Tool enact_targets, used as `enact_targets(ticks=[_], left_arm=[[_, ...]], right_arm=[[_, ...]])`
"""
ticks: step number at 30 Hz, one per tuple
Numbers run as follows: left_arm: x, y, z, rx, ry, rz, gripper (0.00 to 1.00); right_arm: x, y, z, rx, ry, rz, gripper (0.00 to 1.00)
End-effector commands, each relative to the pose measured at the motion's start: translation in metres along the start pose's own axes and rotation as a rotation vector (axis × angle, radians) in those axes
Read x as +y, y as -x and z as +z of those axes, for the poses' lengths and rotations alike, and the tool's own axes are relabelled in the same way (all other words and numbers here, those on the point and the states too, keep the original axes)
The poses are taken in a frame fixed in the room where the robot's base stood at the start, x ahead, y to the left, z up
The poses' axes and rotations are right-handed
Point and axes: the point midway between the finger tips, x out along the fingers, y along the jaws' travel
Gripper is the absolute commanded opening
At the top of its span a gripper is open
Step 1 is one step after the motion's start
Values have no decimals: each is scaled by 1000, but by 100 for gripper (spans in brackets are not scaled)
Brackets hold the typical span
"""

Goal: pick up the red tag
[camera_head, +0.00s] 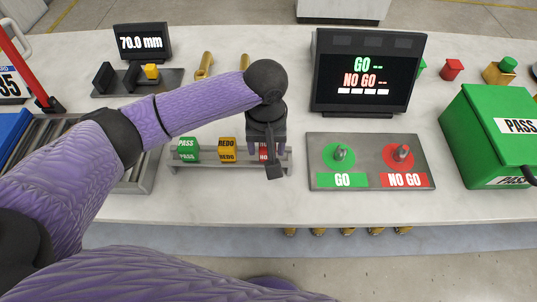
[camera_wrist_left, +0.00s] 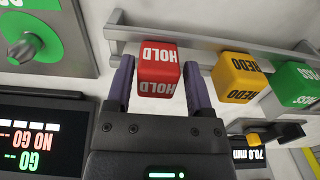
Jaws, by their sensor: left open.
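The red tag (camera_wrist_left: 158,70), a block marked HOLD, sits at one end of the tag rack (camera_head: 225,167). In the head view only a sliver of the red tag (camera_head: 263,151) shows behind my left gripper (camera_head: 268,150). In the left wrist view my left gripper (camera_wrist_left: 160,85) is open, with one purple finger on each side of the red tag. Whether the fingers touch it I cannot tell. A yellow REDO tag (camera_head: 227,150) and a green PASS tag (camera_head: 188,150) stand beside it on the rack. My right gripper is not in view.
A GO/NO GO panel (camera_head: 369,180) with green and red knobs lies right of the rack. A dark display (camera_head: 365,75) stands behind it. A green PASS box (camera_head: 485,130) is at the right. A gauge (camera_head: 141,42) reading 70.0 mm is at back left. Bare counter lies before the rack.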

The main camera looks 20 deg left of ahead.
Motion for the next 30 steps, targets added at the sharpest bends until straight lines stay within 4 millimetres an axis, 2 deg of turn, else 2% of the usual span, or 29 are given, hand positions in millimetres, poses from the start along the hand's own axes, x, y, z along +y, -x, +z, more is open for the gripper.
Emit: enact_targets(ticks=[1, 4, 12, 21, 22, 30], left_arm=[[1, -16, -2, -1, 1, -1, 68], [1, -31, -2, 0, 1, -1, 68], [1, -33, -2, 3, -1, 0, 68], [1, -33, -2, 3, -2, 1, 4], [1, -33, -2, 3, -2, 1, 0], [2, -29, -2, 3, -2, 2, 0]], right_arm=[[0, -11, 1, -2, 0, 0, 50], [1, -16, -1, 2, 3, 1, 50], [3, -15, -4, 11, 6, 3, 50], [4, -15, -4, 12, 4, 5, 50], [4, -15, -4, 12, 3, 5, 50], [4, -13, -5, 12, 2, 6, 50]])
